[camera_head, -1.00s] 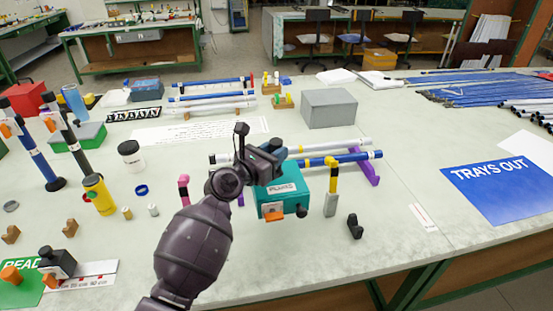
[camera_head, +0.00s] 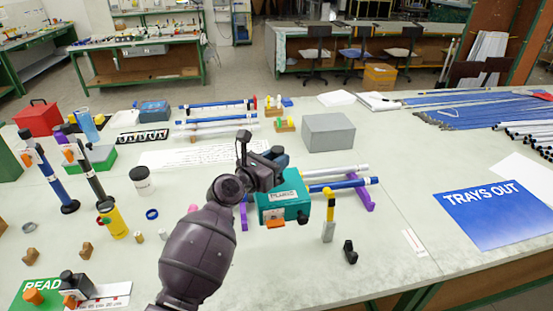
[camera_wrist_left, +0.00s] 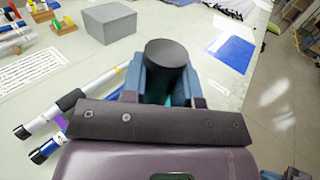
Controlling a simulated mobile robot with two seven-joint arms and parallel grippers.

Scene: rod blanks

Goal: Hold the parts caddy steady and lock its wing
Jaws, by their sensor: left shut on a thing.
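The parts caddy is most likely the teal box (camera_head: 272,199) with a white label, right of my left gripper in the head view. An orange piece (camera_head: 275,223) and a black knob (camera_head: 302,217) show on its near side. My left gripper (camera_head: 268,168) is at its back left top and hides part of it. In the left wrist view the fingers (camera_wrist_left: 166,82) are shut around a dark round-topped handle (camera_wrist_left: 167,52), with teal just below. I cannot tell which part is the wing or how it stands. My right gripper is not in view.
Blue and white rods (camera_head: 345,184) lie behind the caddy on purple supports (camera_head: 364,199). A yellow-and-grey tool (camera_head: 329,222) and a black clip (camera_head: 350,252) are to its right. A grey box (camera_head: 328,132) stands behind. The table front right of the clip is clear.

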